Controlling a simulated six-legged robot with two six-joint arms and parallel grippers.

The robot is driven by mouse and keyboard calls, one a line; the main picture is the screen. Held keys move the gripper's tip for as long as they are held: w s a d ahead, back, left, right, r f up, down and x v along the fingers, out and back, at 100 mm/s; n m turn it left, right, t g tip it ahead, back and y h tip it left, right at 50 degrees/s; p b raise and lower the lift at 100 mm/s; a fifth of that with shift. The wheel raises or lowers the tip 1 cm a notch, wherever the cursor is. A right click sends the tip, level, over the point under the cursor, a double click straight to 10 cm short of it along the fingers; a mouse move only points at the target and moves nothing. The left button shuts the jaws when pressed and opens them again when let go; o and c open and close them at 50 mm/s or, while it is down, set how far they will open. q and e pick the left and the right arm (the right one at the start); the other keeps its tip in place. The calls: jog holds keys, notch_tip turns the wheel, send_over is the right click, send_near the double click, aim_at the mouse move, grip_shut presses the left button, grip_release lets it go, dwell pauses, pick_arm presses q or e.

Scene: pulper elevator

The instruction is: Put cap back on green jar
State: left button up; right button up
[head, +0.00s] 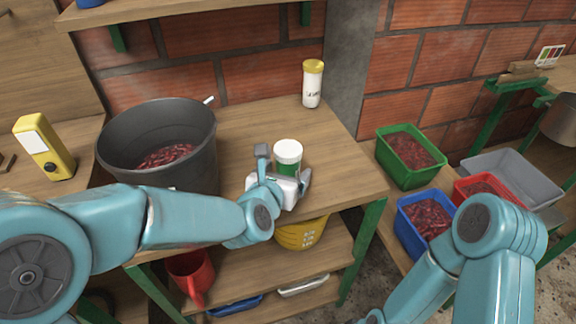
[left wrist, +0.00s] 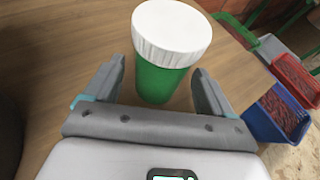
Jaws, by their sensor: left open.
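The green jar (head: 287,168) stands upright on the wooden table near its front right part. A white cap (head: 288,150) sits on top of it and looks level. In the left wrist view the green jar (left wrist: 160,82) and the white cap (left wrist: 171,30) show close up, ahead of the gripper. My left gripper (head: 284,168) is open, with one finger on each side of the jar. In that view a gap shows between the jar and each finger (left wrist: 156,80). My right arm comes in at the lower right, but its gripper is out of frame.
A black bucket (head: 120,160) of red cherries stands left of the jar. A white bottle with a yellow lid (head: 312,88) stands behind it. Green (head: 395,175), blue (head: 408,230), red and grey crates are at the right. A yellow device (head: 45,148) is far left.

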pick_arm(q)
jog(key=shift+x, duration=1.2)
jog(key=c, duration=1.1)
jog(key=shift+o, duration=0.2)
notch_tip(320, 180, up, 20)
jog(key=p, duration=0.8)
jog(key=shift+p, duration=0.35)
